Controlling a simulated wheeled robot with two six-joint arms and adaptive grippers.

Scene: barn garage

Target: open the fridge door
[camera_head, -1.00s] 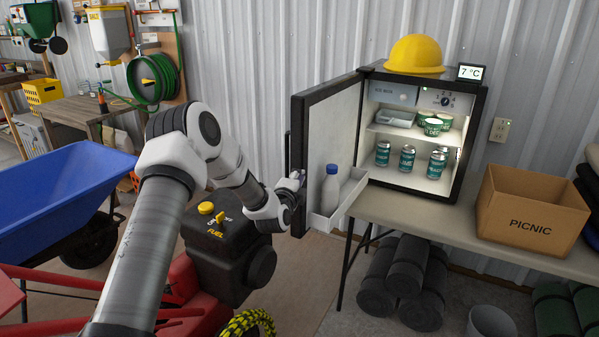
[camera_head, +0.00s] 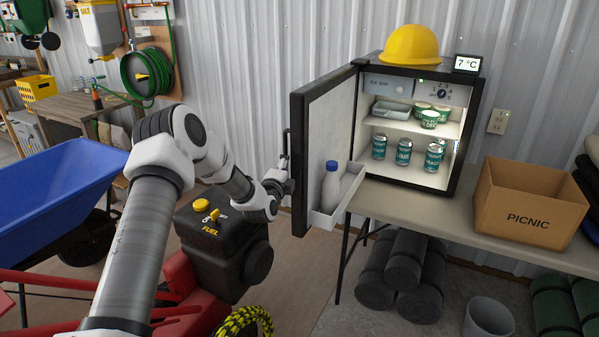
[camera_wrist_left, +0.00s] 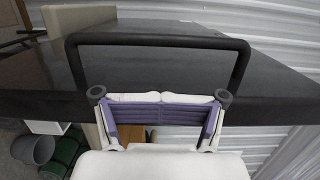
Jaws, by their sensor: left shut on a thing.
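The small black fridge (camera_head: 468,125) stands on a table with its door (camera_head: 300,165) open at an angle toward me, hinged on the left side. The door's black handle (camera_head: 288,148) is on its outer face; the wrist view shows it as a dark loop (camera_wrist_left: 155,40) spanning the picture. My left gripper (camera_head: 286,180) is at the lower part of the handle and is shut on it. In the wrist view its purple-padded fingers (camera_wrist_left: 160,108) are together within the loop's width; the exact contact is hidden. My right gripper is not in view.
A white bottle (camera_head: 331,185) stands in the door's shelf (camera_head: 325,217). Several cans (camera_head: 405,152) and tubs are inside. A yellow hard hat (camera_head: 410,46) sits on top. A picnic box (camera_head: 530,215) is on the right. A black-and-red machine (camera_head: 225,250) stands below my arm.

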